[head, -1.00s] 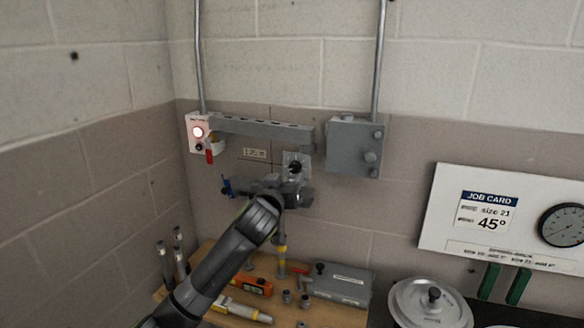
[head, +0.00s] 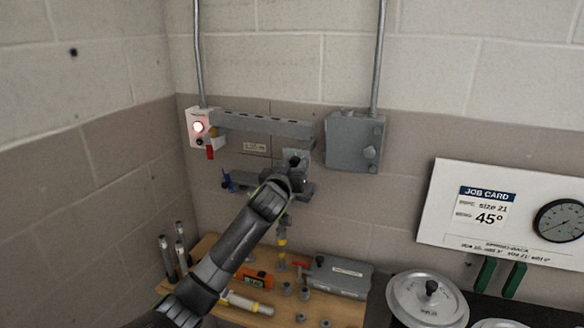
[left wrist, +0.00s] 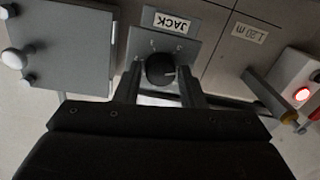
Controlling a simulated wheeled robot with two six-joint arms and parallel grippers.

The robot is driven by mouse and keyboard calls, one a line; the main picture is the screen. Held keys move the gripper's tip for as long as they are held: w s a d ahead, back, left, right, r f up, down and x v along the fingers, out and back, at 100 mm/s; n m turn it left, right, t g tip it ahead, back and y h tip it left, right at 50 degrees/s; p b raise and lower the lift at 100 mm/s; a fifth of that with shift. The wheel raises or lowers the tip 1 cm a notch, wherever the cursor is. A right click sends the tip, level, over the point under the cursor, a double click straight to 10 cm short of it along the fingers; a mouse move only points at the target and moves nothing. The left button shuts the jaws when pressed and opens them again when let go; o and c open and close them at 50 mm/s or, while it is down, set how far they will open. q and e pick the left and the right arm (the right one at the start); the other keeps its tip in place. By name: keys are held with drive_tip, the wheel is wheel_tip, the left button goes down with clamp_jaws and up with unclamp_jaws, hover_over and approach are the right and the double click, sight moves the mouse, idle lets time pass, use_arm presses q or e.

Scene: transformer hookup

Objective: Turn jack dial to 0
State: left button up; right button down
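The jack dial is a black round knob (left wrist: 160,70) with a pale pointer mark, on a grey plate below a label reading JACK (left wrist: 172,22) in the left wrist view, where the picture is upside down. The dial (head: 295,161) also shows on the wall in the head view. My left gripper (left wrist: 160,88) has its two fingers apart, one on each side of the dial. I cannot tell whether the fingers touch the knob. The plate's small markings are too blurred to read. My right gripper is not in view.
A grey box (head: 353,143) is on the wall right of the dial. A white panel with a lit red lamp (head: 198,127) and red lever is to the left. A grey beam (head: 262,126) runs above. A wooden bench (head: 206,248) with tools stands below.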

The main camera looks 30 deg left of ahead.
use_arm(q)
drive_tip(key=c, duration=0.6)
drive_tip(key=shift+o, duration=0.2)
drive_tip(key=shift+m, duration=0.4)
drive_tip(key=m+p, duration=0.1)
drive_tip(key=m, duration=0.3)
drive_tip(key=shift+m, duration=0.4)
drive_tip(key=m+p, duration=0.1)
drive_tip(key=m, duration=0.3)
drive_tip(key=shift+m+t+p, duration=0.3)
drive_tip(key=shift+m+p, duration=0.1)
drive_tip(key=m+p, duration=0.3)
drive_tip(key=m, duration=0.3)
drive_tip(key=shift+a+m+h, duration=0.1)
drive_tip(key=shift+m+h, duration=0.2)
drive_tip(key=m, duration=0.2)
drive_tip(key=shift+f+m+t+p, duration=0.1)
drive_tip(key=shift+m+t+p, duration=0.2)
drive_tip(key=shift+p, duration=0.1)
drive_tip(key=shift+m+h, duration=0.3)
drive_tip(key=shift+m, duration=1.3)
